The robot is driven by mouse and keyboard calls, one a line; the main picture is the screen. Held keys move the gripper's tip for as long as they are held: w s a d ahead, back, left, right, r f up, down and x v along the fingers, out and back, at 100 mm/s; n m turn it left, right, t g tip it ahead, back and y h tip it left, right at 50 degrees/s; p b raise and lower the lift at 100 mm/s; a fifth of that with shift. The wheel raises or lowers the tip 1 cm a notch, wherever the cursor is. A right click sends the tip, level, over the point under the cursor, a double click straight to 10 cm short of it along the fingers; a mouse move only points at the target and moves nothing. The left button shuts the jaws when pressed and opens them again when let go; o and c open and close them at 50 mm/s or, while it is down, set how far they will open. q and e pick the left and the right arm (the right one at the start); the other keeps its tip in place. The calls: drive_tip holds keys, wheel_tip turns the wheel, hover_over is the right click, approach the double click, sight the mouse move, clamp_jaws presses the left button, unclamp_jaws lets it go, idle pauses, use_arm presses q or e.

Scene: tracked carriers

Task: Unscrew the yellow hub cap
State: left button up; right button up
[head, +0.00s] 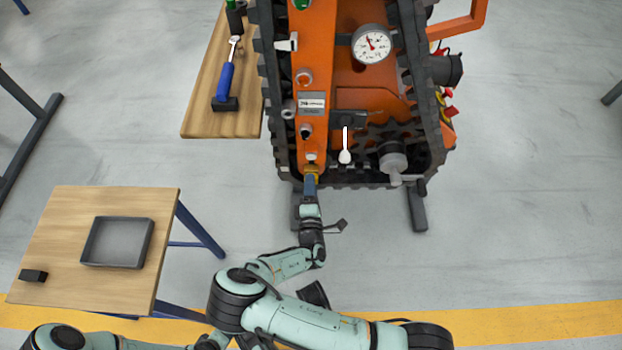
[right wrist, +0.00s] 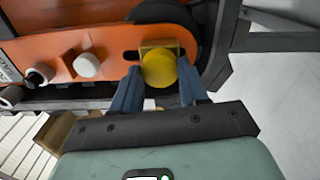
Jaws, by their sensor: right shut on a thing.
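The yellow hub cap (right wrist: 159,68) sits at the end of the orange side beam of the tracked carrier, in front of a squarish yellow-brown piece. In the right wrist view my right gripper (right wrist: 158,78) has its two blue fingers on either side of the cap, shut on it. In the head view the right gripper (head: 311,184) reaches the carrier's near left end, and only a bit of the yellow cap (head: 311,169) shows above the fingers. My left arm shows at the bottom left of the head view; its gripper is not in view.
A wooden table (head: 60,215) with a grey tray (head: 150,241) and a small black block (head: 33,275) stands at left. A wooden board (head: 205,115) holds a blue-handled tool (head: 225,82). Floor at right is clear.

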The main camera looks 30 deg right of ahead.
drive_tip(key=n+b, duration=0.2)
drive_tip(key=n, duration=0.7)
drive_tip(key=shift+n, duration=0.4)
drive_tip(key=o, duration=0.9)
